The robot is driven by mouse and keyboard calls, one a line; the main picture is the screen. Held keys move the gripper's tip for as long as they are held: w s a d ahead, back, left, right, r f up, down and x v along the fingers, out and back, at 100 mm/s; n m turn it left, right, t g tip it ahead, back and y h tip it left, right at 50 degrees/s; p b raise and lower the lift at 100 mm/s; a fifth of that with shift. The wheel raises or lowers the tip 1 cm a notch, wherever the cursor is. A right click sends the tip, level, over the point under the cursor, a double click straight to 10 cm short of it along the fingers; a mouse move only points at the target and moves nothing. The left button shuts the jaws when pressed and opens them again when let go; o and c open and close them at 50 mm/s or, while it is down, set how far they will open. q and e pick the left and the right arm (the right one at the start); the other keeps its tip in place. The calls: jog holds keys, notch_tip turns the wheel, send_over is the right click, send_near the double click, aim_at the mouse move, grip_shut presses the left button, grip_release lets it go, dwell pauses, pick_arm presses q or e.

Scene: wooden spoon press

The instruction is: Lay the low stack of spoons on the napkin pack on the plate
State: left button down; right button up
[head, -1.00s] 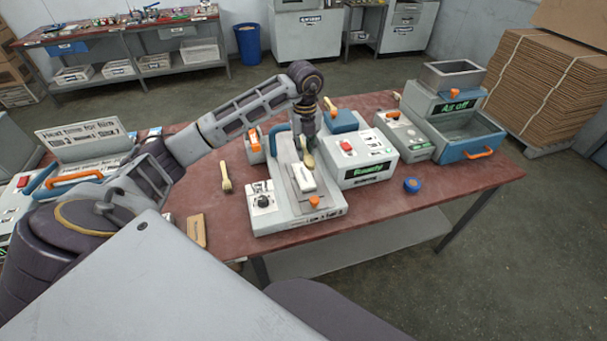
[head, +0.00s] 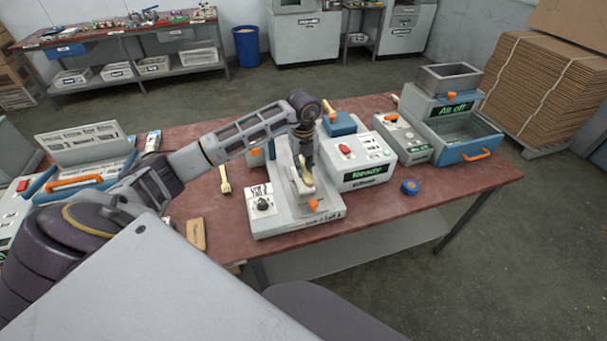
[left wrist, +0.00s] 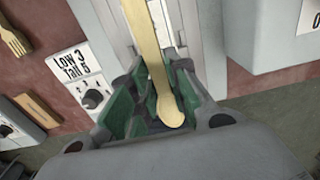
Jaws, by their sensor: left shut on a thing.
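My left gripper (head: 303,174) is shut on the low stack of spoons (left wrist: 148,40) above the press plate. In the left wrist view the pale wooden spoon stack lies lengthwise between the green finger pads, with its rounded end towards the wrist; how many spoons there are cannot be told. The napkin pack is mostly hidden behind the gripper and spoons in the head view. Whether the spoons touch it cannot be told. The grey plate shows on the press (head: 270,222). My right gripper is out of view.
A control box (head: 361,165) reading "Ready" stands right of the press. A wooden fork (head: 224,180) and a wooden block (head: 196,233) lie on the red table to the left. A blue roll (head: 410,187) lies at the right, with bare table around it.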

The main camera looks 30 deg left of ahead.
aim_at(304, 168)
pick_arm(q)
jog(key=shift+f, duration=1.85)
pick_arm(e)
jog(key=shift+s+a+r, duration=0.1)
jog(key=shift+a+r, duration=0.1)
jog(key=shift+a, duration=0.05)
pick_arm(q)
jog(key=shift+f, duration=0.15)
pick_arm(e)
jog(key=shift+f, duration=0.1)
pick_arm(q)
jog(key=c, duration=1.3)
grip_release()
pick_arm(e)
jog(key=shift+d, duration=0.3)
pick_arm(q)
notch_tip(304, 168, up, 11)
jog(key=shift+r+b, duration=0.1)
jog(key=shift+b, duration=0.4)
jog(key=shift+r, duration=0.55)
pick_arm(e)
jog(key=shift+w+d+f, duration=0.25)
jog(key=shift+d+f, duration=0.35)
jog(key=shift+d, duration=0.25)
